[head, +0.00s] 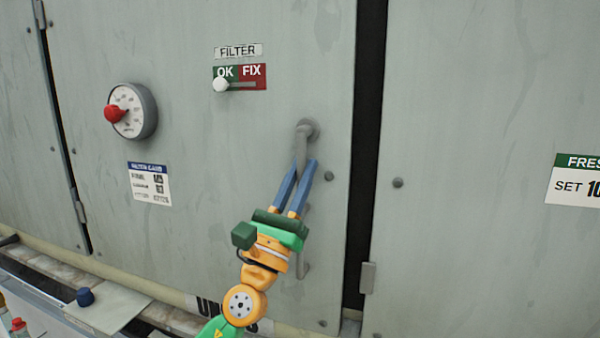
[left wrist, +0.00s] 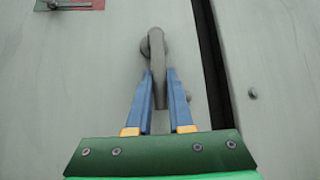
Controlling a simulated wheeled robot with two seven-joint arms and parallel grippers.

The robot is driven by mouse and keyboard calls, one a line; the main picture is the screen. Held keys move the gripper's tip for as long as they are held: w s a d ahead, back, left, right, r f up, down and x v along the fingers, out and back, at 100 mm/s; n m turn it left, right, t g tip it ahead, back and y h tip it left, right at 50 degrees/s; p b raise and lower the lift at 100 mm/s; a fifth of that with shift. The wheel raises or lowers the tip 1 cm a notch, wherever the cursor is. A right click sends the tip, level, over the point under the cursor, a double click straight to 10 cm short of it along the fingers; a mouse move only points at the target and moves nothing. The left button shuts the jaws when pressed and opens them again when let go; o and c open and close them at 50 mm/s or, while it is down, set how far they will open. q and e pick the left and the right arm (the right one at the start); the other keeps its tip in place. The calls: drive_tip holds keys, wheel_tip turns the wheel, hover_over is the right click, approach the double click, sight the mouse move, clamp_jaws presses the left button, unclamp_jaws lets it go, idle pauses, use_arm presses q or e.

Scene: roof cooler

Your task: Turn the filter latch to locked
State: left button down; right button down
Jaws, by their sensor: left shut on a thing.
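The grey latch handle (head: 301,145) sits on the filter panel near its right edge, with its round pivot at the top and its lever hanging down. My left gripper (head: 307,172) comes from below, its two blue fingers shut on the lever. In the left wrist view the lever (left wrist: 157,75) runs down between the fingers (left wrist: 159,80). The FILTER indicator (head: 240,77) above left has a white knob (head: 221,84) at the green OK side. My right gripper is not in view.
A dial with a red knob (head: 115,112) is on the panel's left. A grey pull handle (head: 303,262) is partly hidden behind my gripper. A dark vertical gap (head: 366,130) runs right of the panel. A ledge with small items lies at lower left.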

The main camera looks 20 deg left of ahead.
use_arm(q)
drive_tip(key=shift+f+h, duration=0.1)
drive_tip(key=shift+h, duration=0.2)
drive_tip(key=c, duration=1.1)
unclamp_jaws()
drive_tip(key=shift+w, duration=0.1)
drive_tip(key=b+v, duration=0.2)
drive_tip(key=v, duration=0.5)
